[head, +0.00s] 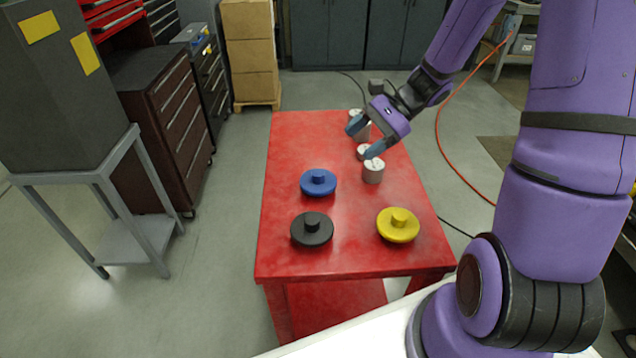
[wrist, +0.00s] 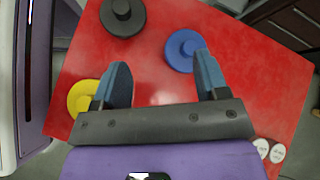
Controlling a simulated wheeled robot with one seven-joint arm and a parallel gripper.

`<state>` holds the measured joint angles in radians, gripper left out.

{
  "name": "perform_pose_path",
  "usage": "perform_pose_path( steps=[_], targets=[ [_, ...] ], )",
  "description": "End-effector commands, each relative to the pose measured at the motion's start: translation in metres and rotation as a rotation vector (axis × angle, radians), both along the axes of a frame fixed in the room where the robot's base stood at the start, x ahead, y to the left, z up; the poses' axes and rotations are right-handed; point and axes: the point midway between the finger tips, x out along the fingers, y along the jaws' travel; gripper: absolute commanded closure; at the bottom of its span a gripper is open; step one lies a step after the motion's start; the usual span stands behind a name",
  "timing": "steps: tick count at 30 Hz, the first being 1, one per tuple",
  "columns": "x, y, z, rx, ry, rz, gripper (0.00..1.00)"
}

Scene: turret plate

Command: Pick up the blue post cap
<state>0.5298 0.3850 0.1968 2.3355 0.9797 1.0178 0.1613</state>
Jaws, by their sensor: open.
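The blue post cap (head: 318,187) is a round disc with a small knob on top. It lies on the red table (head: 300,150) left of the middle in the head view. In the wrist view the blue post cap (wrist: 179,52) shows beyond my gripper, partly behind the right finger.
A black cap (head: 312,232) and a yellow cap (head: 398,229) lie nearer the front edge.

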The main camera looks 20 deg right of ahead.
Motion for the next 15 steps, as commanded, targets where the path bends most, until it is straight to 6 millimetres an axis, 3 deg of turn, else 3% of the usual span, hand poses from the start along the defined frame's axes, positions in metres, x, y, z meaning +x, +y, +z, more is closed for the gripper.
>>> perform_pose_path(
  steps=[6, 15],
  targets=[
    [0.024, -0.019, -0.053, 0.185, 0.145, -0.228, 0.33],
    [0.038, -0.033, -0.091, 0.32, 0.242, -0.398, 0.33]
  ],
)
